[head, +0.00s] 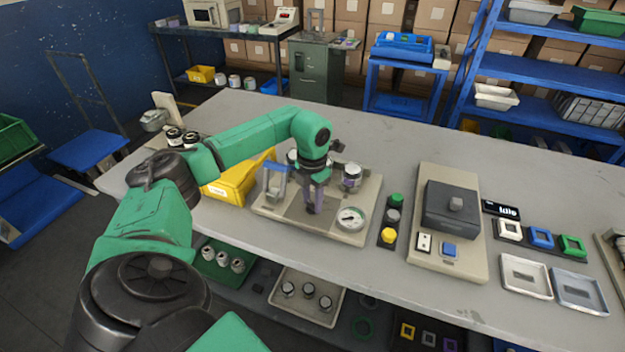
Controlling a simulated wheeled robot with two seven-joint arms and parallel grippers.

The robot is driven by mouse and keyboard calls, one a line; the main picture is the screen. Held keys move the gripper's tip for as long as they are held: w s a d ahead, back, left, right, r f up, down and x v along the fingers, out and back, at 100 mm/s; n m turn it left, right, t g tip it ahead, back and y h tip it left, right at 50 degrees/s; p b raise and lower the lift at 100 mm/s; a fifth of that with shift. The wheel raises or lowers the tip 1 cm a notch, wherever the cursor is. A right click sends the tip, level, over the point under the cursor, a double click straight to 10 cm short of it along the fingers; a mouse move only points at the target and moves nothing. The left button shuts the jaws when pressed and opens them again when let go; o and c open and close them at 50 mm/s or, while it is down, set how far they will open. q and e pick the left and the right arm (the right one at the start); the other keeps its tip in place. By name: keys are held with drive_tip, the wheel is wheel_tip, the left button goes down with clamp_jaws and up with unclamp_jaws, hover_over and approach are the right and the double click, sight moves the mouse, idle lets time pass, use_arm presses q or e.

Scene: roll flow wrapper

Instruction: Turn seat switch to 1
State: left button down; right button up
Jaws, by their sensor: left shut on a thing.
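My left arm reaches in from the left, and its gripper (312,207) points down over the beige base plate (338,233) of a fixture on the table. The jaws are shut on a small part low on the fixture, mostly hidden by the gripper itself. The fixture also carries a blue-handled clamp (275,180), a round white gauge (351,218) and a metal cylinder (351,176). No switch marking can be read, so I cannot tell which part is the seat switch or where it points. My right gripper is not in view.
A yellow bin (232,188) stands left of the fixture. Right of it are a button strip (393,215) with green, grey and yellow buttons, then a beige panel with a dark box (450,207). Trays (526,275) lie farther right. The table's back is mostly clear.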

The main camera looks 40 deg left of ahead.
sight(312, 204)
use_arm(q)
drive_tip(key=shift+n, duration=0.5)
drive_tip(key=shift+c, duration=2.4)
unclamp_jaws()
wheel_tip(312, 204, up, 15)
drive_tip(key=shift+f+b, duration=0.2)
drive_tip(key=shift+b, duration=0.2)
